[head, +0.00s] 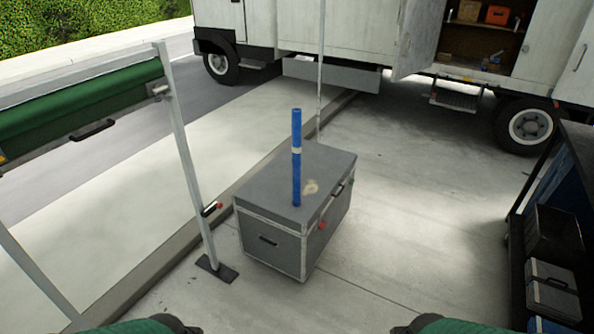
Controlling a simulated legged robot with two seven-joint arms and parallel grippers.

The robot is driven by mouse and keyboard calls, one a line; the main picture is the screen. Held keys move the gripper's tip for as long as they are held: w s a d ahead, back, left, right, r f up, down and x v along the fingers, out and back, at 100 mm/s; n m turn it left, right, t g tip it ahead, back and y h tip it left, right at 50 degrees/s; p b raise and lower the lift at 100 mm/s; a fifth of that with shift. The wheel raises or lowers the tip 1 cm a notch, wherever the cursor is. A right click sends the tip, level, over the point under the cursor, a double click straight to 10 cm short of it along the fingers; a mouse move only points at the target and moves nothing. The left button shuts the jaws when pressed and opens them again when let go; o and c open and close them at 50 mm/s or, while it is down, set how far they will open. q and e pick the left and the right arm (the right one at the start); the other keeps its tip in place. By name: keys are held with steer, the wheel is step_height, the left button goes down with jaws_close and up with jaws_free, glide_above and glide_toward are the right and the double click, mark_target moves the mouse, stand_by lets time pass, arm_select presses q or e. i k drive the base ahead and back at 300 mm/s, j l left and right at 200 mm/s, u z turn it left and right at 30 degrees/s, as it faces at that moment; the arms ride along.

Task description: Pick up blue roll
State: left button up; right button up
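The blue roll (297,175) is a tall, thin blue cylinder with a pale band partway up. It stands upright on the lid of a grey case (262,185), near the lid's front part. A small beige round item (310,187) shows right beside the roll on the lid. Neither of my grippers is in the head view, so nothing is seen touching the roll.
The grey case stands on the concrete floor. At left is a metal frame (182,150) with a green roll (80,100). A white truck (345,25) with an open door is behind. Dark shelving with cases (553,290) stands at right. Floor between is clear.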

mark_target(296, 113)
steer(key=i+j, duration=0.2)
steer(key=i, duration=0.6)
steer(key=i+j+u, duration=0.1)
steer(key=i, duration=0.75)
steer(key=i+j, duration=0.2)
steer(key=i, duration=0.6)
